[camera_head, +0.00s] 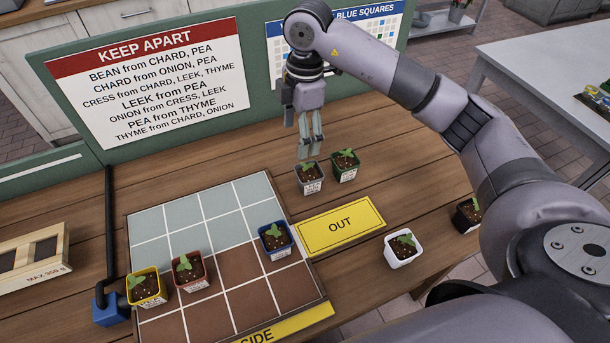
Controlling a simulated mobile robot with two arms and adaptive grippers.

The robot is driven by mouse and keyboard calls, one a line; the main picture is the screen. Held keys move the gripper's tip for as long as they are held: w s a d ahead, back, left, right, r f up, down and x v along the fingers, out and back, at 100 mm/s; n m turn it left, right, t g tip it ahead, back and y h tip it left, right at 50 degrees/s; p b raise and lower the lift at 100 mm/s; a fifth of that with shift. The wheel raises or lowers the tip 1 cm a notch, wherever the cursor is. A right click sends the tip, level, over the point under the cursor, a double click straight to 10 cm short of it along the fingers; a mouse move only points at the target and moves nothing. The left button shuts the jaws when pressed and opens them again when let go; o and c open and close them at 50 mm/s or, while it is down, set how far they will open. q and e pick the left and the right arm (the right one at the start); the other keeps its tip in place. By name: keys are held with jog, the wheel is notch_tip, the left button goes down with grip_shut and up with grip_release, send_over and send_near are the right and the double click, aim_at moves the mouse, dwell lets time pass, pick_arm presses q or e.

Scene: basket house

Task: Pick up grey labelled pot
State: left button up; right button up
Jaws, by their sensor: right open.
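The grey labelled pot (310,187) stands on the wooden table behind the yellow OUT card, with a small seedling in dark soil and a white label on its front. My right gripper (310,152) points down just above and behind this pot, its fingers open and close to the seedling. I cannot tell whether the fingertips touch the plant. A dark green pot (345,174) with a seedling stands close on its right. My left gripper is not in view.
The yellow OUT card (341,228) lies in front of the pot. The grid board (165,222) on the left bears a blue pot (275,251), a red pot (198,283) and a yellow pot (150,303). A white pot (397,261) and a black pot (461,227) stand right. The KEEP APART sign (155,80) stands behind.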

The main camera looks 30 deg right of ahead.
aim_at(309, 171)
jog(key=shift+m+h, duration=0.4)
jog(key=shift+h, duration=0.1)
jog(key=f, duration=0.3)
jog(key=d+f+p, duration=0.1)
jog(key=f, duration=0.3)
jog(key=d+f+p, duration=0.1)
jog(key=f, duration=0.3)
jog(key=shift+d+f, duration=0.15)
jog(key=shift+d, duration=0.05)
notch_tip(309, 171, down, 5)
jog(key=shift+s+r+p, duration=0.1)
jog(key=shift+s+p, duration=0.05)
jog(key=shift+p, duration=0.9)
jog(key=shift+f, duration=0.3)
jog(key=shift+c, duration=0.3)
jog(key=shift+r, duration=0.1)
grip_shut()
